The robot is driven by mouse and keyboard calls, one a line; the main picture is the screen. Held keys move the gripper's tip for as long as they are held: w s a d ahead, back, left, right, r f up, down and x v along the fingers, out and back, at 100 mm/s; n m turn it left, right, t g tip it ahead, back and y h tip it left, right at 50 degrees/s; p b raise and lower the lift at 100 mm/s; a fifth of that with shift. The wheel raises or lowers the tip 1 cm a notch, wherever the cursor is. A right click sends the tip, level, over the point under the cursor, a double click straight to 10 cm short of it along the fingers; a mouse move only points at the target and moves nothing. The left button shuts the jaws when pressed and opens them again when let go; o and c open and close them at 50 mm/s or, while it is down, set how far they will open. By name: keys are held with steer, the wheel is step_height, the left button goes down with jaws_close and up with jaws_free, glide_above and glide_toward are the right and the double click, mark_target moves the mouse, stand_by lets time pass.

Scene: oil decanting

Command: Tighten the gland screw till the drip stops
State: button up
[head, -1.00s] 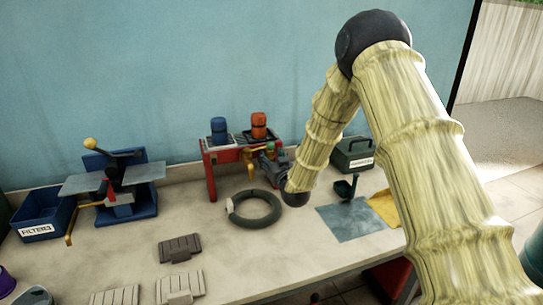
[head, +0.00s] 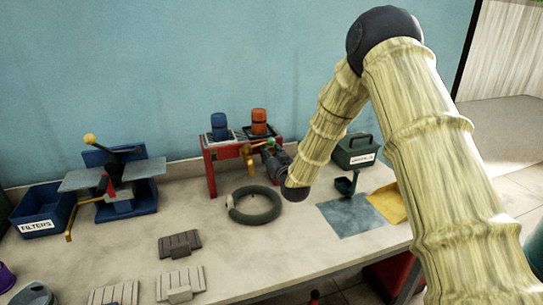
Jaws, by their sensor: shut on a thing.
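A blue drum (head: 219,127) and an orange drum (head: 259,122) stand on small trays on top of a red stand (head: 208,168) at the back of the bench. A brass tap (head: 247,154) shows under the orange drum. My gripper (head: 267,152) is at the right side of this tap, below the orange drum, partly hidden by its own wrist. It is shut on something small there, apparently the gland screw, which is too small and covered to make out. No drip can be made out.
A dark hose ring (head: 232,214) lies before the stand. Right are a green case (head: 352,152), a dark scoop (head: 345,185), a blue-grey cloth (head: 350,219) and a yellow cloth (head: 390,201). A blue filters bin (head: 40,212) and blue press (head: 130,200) stand left.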

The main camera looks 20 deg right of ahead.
steer(key=shift+m, duration=0.3)
steer(key=o, duration=1)
steer(key=shift+s, duration=0.1)
steer(key=s, duration=1.2)
steer(key=shift+d, duration=0.25)
